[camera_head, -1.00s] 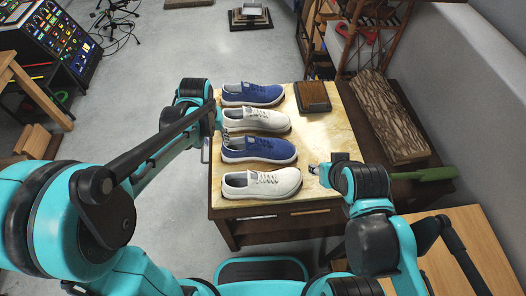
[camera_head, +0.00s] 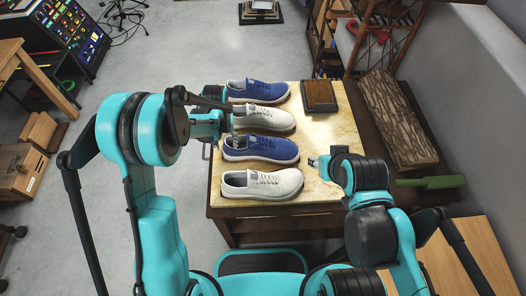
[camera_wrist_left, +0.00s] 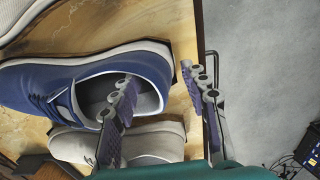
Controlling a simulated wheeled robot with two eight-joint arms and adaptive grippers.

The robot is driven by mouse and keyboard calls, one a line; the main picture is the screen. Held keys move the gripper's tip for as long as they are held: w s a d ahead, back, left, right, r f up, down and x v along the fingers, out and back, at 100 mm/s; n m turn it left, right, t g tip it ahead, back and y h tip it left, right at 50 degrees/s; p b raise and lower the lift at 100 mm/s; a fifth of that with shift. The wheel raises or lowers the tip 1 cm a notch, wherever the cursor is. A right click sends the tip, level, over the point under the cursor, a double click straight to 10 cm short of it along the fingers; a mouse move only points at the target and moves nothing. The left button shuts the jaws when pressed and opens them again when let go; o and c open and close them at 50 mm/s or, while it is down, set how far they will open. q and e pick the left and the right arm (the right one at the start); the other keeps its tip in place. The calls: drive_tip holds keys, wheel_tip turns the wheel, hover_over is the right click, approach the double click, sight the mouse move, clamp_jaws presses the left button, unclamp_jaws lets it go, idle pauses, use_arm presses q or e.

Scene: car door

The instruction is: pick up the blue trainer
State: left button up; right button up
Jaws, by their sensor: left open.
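Two blue trainers lie on the table among white ones. The nearer blue trainer (camera_head: 262,149) sits between two white shoes, and the other blue trainer (camera_head: 257,91) is at the far end of the row. My left gripper (camera_head: 232,136) is at the heel end of the nearer blue trainer. In the left wrist view, the blue trainer (camera_wrist_left: 68,84) lies with its heel toward the open left gripper (camera_wrist_left: 160,76). One finger is over or in the shoe's opening; the other is beyond the heel. Contact is unclear. My right gripper (camera_head: 318,163) is right of the shoes, its jaws too small to judge.
White shoes (camera_head: 262,185) and (camera_head: 265,118) flank the nearer blue trainer closely. A brown block (camera_head: 319,96) stands at the table's far right. The yellowish tabletop (camera_head: 335,130) is bare around my right gripper. A dark bench with a bark-like slab (camera_head: 397,115) adjoins it.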

use_arm(q)
drive_tip(key=shift+f, duration=0.5)
drive_tip(key=shift+r, duration=0.15)
clamp_jaws()
